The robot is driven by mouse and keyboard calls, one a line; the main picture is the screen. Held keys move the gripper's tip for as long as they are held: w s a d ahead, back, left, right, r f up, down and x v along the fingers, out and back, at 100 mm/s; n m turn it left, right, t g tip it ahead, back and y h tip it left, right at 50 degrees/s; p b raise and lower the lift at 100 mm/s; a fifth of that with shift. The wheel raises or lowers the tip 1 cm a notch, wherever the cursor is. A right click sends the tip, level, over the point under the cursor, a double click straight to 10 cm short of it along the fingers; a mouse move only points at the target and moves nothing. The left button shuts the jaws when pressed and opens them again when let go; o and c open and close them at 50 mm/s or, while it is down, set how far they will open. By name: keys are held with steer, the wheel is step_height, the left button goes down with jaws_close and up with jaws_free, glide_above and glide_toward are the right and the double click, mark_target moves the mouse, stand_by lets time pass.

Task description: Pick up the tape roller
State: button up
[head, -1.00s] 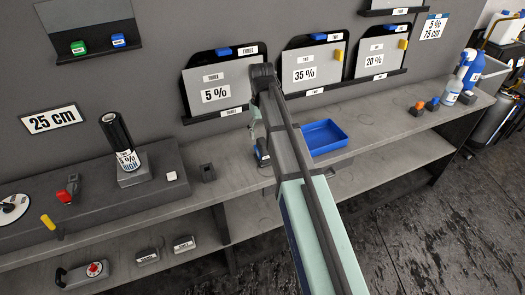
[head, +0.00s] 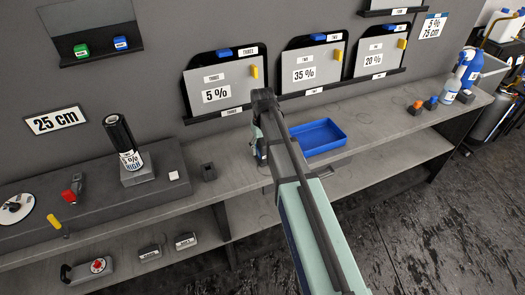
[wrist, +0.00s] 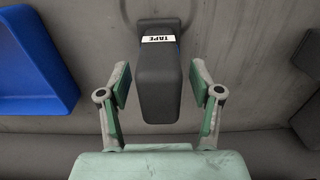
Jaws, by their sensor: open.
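The tape roller (wrist: 157,75) is a dark grey block with a white TAPE label and a little blue beside the label. In the wrist view it stands upright on the grey worktop, its near end between my two fingers. My gripper (wrist: 160,88) is open, with one green-padded finger on each side and a gap between the pads and the block. In the head view my arm covers most of this spot, and the gripper (head: 259,150) shows only partly beside the arm.
A blue tray (head: 318,137) sits close by, also at the left of the wrist view (wrist: 35,60). A small dark holder (head: 208,172) stands on the other side. Panels marked 5 % (head: 217,94) and 35 % (head: 304,74) rise behind the worktop.

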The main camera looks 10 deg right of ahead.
jaws_close()
steer(key=shift+r, duration=0.1)
stand_by(0.3)
